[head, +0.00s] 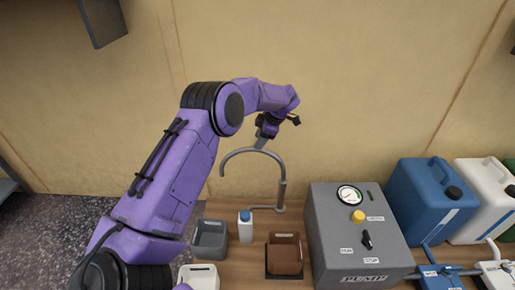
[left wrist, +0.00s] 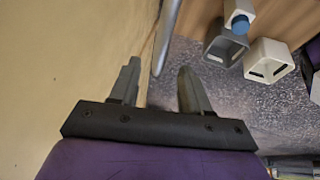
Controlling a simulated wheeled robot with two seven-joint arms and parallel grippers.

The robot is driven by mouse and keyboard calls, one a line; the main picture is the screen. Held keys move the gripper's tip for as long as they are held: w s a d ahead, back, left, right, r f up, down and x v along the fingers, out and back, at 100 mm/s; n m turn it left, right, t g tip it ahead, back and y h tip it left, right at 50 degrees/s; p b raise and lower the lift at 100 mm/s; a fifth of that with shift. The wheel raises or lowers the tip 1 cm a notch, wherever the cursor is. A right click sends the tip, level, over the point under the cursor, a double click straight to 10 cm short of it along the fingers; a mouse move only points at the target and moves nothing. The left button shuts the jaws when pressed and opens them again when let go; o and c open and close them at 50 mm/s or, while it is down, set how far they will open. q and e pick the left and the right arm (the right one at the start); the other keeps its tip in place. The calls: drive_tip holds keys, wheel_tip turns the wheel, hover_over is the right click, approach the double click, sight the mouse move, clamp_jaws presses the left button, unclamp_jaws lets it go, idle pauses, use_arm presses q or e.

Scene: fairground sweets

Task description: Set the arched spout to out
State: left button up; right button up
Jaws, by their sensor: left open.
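The arched spout (head: 236,153) is a grey curved tube on an upright post at the back of the wooden counter. Its arch reaches left from the post, and its free end hangs at the left. My left gripper (head: 261,143) is at the top of the arch, pointing down. In the left wrist view the jaws (left wrist: 160,78) are open, and the grey spout tube (left wrist: 167,38) shows in the gap between the fingertips. I cannot tell whether a finger touches it. No mark for the out setting is readable. My right gripper is not in view.
A grey pump box (head: 350,262) with gauge and knobs stands right of the spout. A white bottle with blue cap (head: 245,231), a grey bin (head: 210,240), a brown bin (head: 285,257) and a white bin (head: 199,278) stand below. Jugs (head: 430,200) stand right. The wall is close behind.

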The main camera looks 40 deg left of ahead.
use_arm(q)
drive_tip(key=b+x, duration=0.1)
drive_tip(key=x, duration=0.4)
drive_tip(key=shift+c, duration=0.3)
clamp_jaws()
